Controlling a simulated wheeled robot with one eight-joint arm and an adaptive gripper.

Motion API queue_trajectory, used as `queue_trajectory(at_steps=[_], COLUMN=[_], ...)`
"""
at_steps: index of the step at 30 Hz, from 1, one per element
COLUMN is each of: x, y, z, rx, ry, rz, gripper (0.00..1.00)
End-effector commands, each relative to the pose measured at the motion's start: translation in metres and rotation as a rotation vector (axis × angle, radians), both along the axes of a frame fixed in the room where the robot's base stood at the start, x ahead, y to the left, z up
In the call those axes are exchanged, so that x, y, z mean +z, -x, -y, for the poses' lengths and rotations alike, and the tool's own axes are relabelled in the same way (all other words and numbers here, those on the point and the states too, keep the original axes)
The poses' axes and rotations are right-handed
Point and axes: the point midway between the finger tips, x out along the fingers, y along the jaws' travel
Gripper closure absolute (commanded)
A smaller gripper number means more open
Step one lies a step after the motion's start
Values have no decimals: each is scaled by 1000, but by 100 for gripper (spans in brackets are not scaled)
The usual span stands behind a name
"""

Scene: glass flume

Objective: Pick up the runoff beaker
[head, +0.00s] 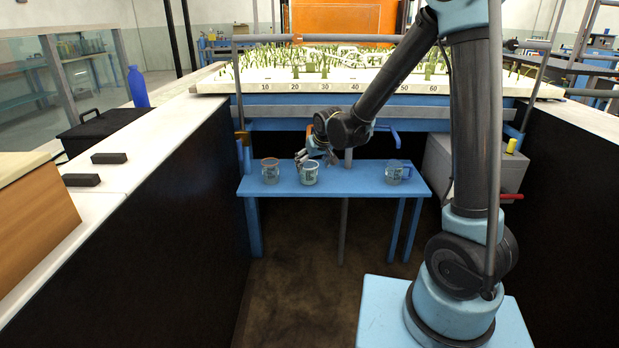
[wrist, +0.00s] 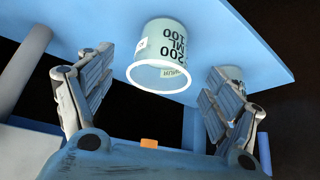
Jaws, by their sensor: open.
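My gripper (head: 316,158) is open just behind and above the middle beaker. In the wrist view, a beaker with a white rim and dark volume marks (wrist: 165,55) appears between the spread fingers of my gripper (wrist: 163,68), touching neither. Its small label is too blurred to read, so I cannot tell which beaker is the runoff one.
A model bed with numbered marks (head: 300,86) stands behind the bench. A grey box (head: 462,165) is to the right. Dark side walls (head: 170,200) flank the bench. The bench between the middle and right beakers is clear.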

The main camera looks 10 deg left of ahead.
Motion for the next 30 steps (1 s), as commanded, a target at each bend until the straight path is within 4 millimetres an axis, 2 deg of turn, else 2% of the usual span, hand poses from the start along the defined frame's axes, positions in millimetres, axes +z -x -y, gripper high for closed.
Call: queue_trajectory(at_steps=[15, 26, 28, 30], x=[-37, -41, -41, -41], y=[-21, -23, -23, -23], z=[-17, -18, -18, -18], rx=[0, 0, 0, 0], ry=[0, 0, 0, 0], rz=[0, 0, 0, 0], gripper=[17, 17, 29, 44])
